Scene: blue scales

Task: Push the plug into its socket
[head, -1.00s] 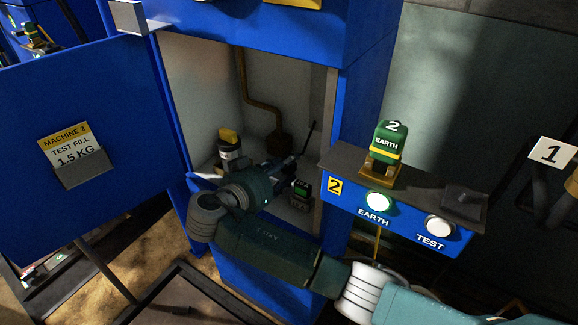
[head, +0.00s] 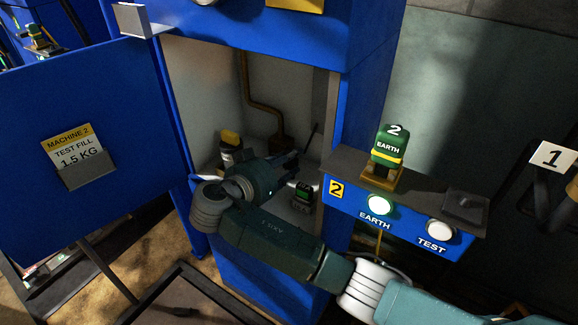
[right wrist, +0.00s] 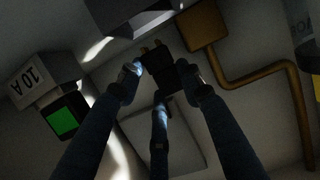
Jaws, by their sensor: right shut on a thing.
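My right gripper (right wrist: 158,72) is shut on the plug (right wrist: 156,68), a dark block with two short prongs at its far end. The plug is between the fingertips in the right wrist view, prongs pointing up and away. A grey box (right wrist: 105,12) with a dark underside lies just beyond the prongs; I cannot tell whether it is the socket. The prongs look apart from it. In the head view my right gripper (head: 288,164) is inside the open blue cabinet (head: 363,105), and the plug cannot be made out there. My left gripper is not in view.
A small box with a green screen (right wrist: 62,121), marked 10A, stands close left of the fingers. A brown junction box (right wrist: 203,24) with a conduit is on the right. The cabinet door (head: 90,110) stands open at left. A control shelf (head: 410,210) is at right.

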